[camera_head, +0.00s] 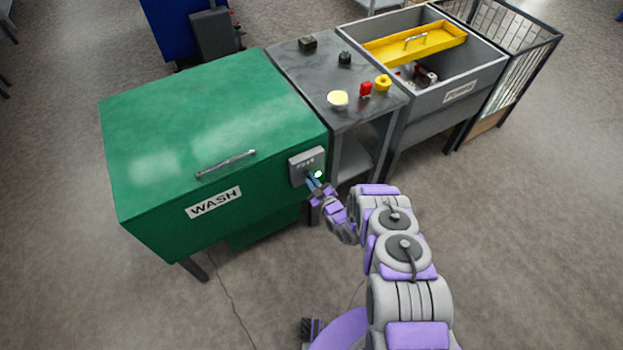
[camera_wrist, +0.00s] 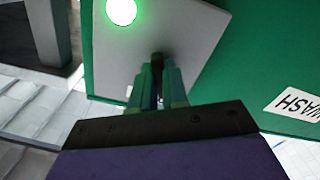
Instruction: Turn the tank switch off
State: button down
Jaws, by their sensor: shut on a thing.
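The green wash tank (camera_head: 205,135) stands at the left with its lid down and a WASH label (camera_head: 213,203). A grey switch box (camera_head: 300,162) is on the tank's front at its right end; its plate (camera_wrist: 190,30) fills the upper middle of the wrist view. A round lamp (camera_wrist: 121,11) on the plate glows green. My gripper (camera_head: 311,178) is at the lower part of the box. In the wrist view, the fingers (camera_wrist: 158,75) are closed around a small dark switch lever (camera_wrist: 158,58), mostly hidden between them.
A grey table (camera_head: 300,75) to the right of the tank holds a yellow part (camera_head: 383,82), a red part (camera_head: 366,89), a pale round dish (camera_head: 338,99) and dark blocks. Beyond it is a grey bin (camera_head: 440,95) with a yellow tray (camera_head: 415,43). The floor in front is mostly clear.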

jog(key=shift+n, duration=0.3)
dwell(0.4)
jog(key=c, duration=1.1)
grip_release()
jog(key=shift+c, duration=0.2)
jog(key=v, duration=1.7)
jog(key=shift+s, duration=0.2)
jog(key=shift+w+d, duration=0.1)
jog(key=shift+w, duration=0.05)
